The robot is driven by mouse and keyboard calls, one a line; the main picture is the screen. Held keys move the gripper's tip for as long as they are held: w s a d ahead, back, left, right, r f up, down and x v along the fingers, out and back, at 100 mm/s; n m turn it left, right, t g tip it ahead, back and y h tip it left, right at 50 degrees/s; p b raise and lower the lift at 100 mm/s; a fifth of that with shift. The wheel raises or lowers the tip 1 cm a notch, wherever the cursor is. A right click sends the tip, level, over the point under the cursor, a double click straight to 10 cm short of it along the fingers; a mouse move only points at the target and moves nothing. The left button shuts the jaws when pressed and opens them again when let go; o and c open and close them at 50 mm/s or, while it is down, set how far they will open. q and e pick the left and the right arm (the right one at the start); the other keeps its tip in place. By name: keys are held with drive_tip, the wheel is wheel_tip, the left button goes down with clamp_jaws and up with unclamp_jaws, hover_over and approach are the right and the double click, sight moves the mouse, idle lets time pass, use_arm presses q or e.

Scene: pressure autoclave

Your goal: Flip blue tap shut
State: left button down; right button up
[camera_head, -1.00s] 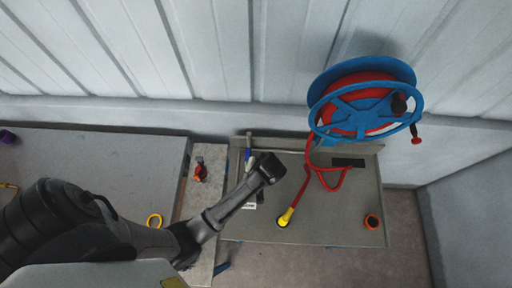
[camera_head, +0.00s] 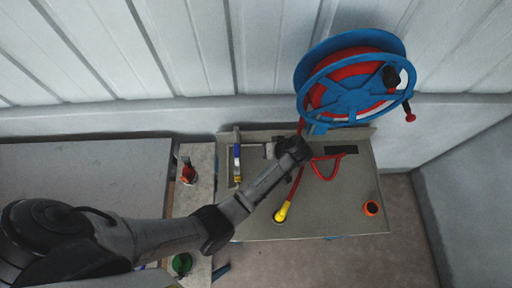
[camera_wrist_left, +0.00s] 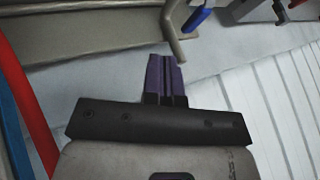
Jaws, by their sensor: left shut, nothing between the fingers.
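The blue tap (camera_head: 237,151) is a small blue lever on a grey pipe at the back left of the grey panel top (camera_head: 340,205). In the left wrist view the blue lever (camera_wrist_left: 198,17) shows near the top edge, beyond and to the right of my fingertips. My left gripper (camera_head: 295,150) is over the panel, to the right of the tap and apart from it. Its purple fingers (camera_wrist_left: 166,62) are shut and empty. In the head view the fingertips are hard to make out. My right gripper is not in view.
A blue hose reel (camera_head: 352,85) with red hose stands at the back, close to my left gripper. The red hose (camera_wrist_left: 30,100) runs down to a yellow end (camera_head: 283,211). An orange ring (camera_head: 371,208) lies right. A bench (camera_head: 80,165) is at left.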

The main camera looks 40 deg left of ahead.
use_arm(q)
drive_tip(key=s+a+f+p, duration=0.2)
drive_tip(key=a+f, duration=0.5)
drive_tip(key=a, duration=0.1)
drive_tip(key=shift+s+a+f, duration=0.2)
drive_tip(key=shift+s+a, duration=0.15)
drive_tip(key=shift+a, duration=0.05)
